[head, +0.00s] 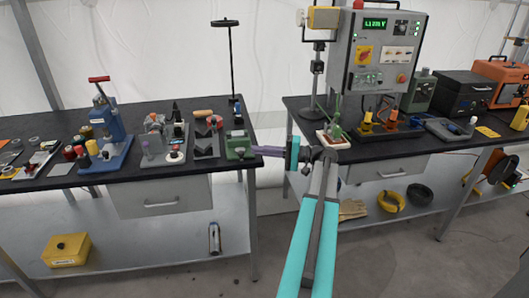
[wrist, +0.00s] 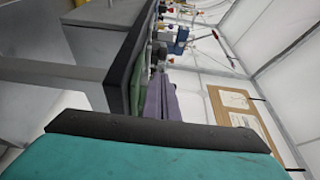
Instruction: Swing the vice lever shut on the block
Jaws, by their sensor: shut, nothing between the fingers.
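A small green device (head: 239,148), which looks like the vice, sits at the right front corner of the left bench. Its lever and block are too small to tell apart. My gripper (head: 256,151) has purple fingers pointing left, with tips close to the right side of the green device; I cannot tell whether they touch it. The fingers are shut and empty. In the wrist view the purple fingers (wrist: 160,100) lie beside a green surface (wrist: 143,88) at the dark bench edge, and the vice is mostly hidden.
The left bench (head: 125,178) holds a blue press (head: 112,125), a grey fixture (head: 160,135) and a grey angled block (head: 207,140) left of the green device. A right bench (head: 400,150) carries a control box (head: 375,50). A gap separates the benches.

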